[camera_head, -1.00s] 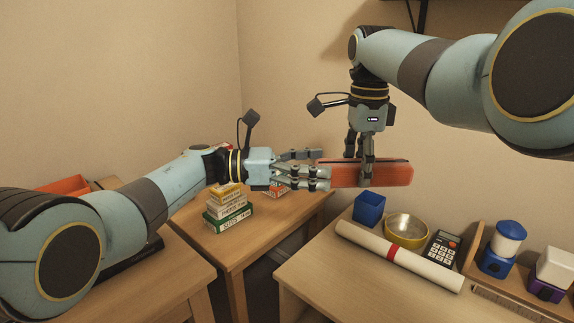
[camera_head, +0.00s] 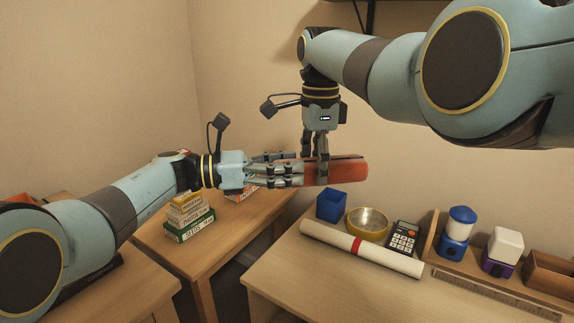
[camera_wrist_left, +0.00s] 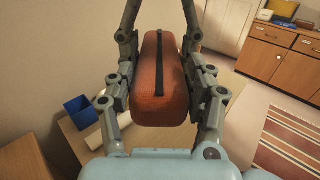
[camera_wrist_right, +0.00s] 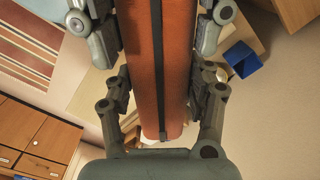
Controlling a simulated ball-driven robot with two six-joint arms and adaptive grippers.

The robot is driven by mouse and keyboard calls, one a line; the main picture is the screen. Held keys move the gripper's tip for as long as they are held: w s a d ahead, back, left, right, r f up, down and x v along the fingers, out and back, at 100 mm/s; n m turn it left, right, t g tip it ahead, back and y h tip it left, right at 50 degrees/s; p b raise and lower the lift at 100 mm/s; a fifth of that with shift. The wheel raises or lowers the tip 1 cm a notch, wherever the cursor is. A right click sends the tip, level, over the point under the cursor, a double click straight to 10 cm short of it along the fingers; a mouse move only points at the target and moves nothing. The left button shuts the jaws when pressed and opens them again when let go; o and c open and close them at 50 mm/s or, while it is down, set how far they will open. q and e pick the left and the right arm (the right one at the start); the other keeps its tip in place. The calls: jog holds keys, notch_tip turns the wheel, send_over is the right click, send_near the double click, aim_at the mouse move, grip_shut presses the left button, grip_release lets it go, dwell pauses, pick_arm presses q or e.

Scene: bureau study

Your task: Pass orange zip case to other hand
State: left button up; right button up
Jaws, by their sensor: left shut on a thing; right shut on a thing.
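The orange zip case (camera_head: 346,169) is held in the air above the gap between the two desks, with its dark zip along the top. My left gripper (camera_head: 296,171) comes in from the left and is shut on the case's left end. My right gripper (camera_head: 316,177) points down from above and is shut on the case near its middle. In the left wrist view the case (camera_wrist_left: 160,98) lies between both fingers. In the right wrist view the case (camera_wrist_right: 174,70) also runs between the fingers. The left end is partly hidden by the fingers.
Below stand a blue cup (camera_head: 331,205), a gold bowl (camera_head: 367,223), a calculator (camera_head: 404,237) and a white roll with a red band (camera_head: 330,240) on the right desk. Stacked seed boxes (camera_head: 188,217) stand on the left desk. The right desk's front is clear.

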jog(key=o, duration=1.3)
